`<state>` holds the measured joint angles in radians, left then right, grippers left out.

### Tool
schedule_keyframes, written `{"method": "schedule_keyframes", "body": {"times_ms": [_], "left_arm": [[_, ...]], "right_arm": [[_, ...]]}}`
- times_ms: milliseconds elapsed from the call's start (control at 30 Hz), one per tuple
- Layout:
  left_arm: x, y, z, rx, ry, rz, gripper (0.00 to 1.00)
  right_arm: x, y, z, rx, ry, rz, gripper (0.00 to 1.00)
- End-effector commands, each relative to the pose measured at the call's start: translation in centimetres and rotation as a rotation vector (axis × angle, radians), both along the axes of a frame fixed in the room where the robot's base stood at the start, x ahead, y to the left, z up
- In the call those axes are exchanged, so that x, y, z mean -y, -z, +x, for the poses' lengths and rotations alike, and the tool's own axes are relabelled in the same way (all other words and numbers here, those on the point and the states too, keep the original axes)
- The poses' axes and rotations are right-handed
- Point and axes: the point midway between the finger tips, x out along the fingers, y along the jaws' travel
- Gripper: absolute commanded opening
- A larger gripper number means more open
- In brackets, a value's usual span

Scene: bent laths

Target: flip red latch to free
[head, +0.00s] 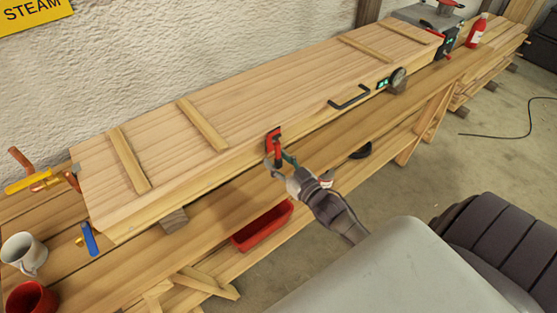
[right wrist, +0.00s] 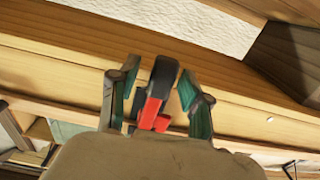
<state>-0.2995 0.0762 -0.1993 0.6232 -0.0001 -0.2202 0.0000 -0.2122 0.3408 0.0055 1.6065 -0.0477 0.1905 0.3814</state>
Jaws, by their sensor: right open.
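The red latch (head: 273,137) sits on the front edge of the long wooden box (head: 230,110), near the middle of its length. In the right wrist view the latch (right wrist: 153,108) shows as a red lever with a black end. My right gripper (head: 280,166) is at the latch, just in front of the box. In the right wrist view the open fingers of the right gripper (right wrist: 155,78) stand on either side of the latch, with gaps visible. The latch's base is partly hidden by the gripper. My left gripper is not in view.
A red tray (head: 262,226) lies below the bench top. A mug (head: 24,252), a red cup (head: 32,298) and tools lie at the left. A red bottle (head: 477,30) stands far right.

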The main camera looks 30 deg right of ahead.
Motion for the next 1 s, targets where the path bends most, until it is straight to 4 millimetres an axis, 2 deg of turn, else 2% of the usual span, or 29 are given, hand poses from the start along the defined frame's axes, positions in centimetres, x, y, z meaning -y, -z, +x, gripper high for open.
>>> {"method": "schedule_keyframes", "body": {"times_ms": [200, 267, 500, 1000], "left_arm": [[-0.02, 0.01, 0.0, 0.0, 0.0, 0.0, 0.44], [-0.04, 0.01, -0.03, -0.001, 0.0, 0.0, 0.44], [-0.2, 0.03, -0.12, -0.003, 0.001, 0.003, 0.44], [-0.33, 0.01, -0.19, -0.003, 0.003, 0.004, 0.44]], "right_arm": [[-0.02, 0.04, 0.02, 0.0, 0.0, 0.0, 0.48], [-0.02, 0.03, 0.01, 0.0, 0.0, 0.0, 0.4], [-0.02, 0.02, 0.0, 0.0, 0.0, 0.0, 0.0], [0.13, 0.01, 0.0, 0.002, 0.0, -0.026, 0.0]]}}
